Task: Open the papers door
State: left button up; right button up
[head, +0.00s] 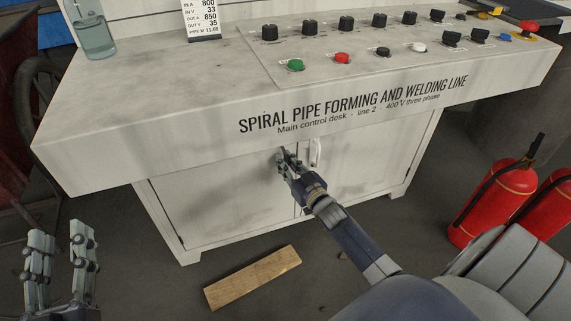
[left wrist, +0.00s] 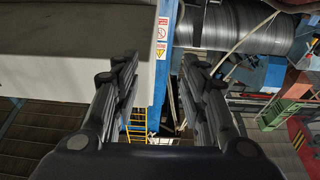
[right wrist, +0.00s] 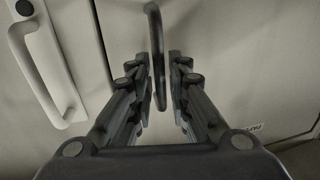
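The off-white cabinet under the control desk has two closed doors. The left door (head: 222,198) has a handle (right wrist: 157,50) that looks dark in the right wrist view. The right door (head: 350,178) has a pale handle (head: 316,152), which also shows in the right wrist view (right wrist: 40,62). My right gripper (head: 283,160) is at the left door's handle, with one finger on each side of it; whether the fingers press on it is unclear. My left gripper (head: 58,245) is open and empty, left of the cabinet.
The desk top (head: 150,95) with buttons and knobs overhangs the doors. A wooden plank (head: 252,277) lies on the floor before the cabinet. Red fire extinguishers (head: 490,205) stand at the right. A clear bottle (head: 92,32) stands on the desk's left end.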

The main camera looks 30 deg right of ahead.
jog(key=shift+w, duration=0.25)
grip_shut()
jog(key=shift+s, duration=0.1)
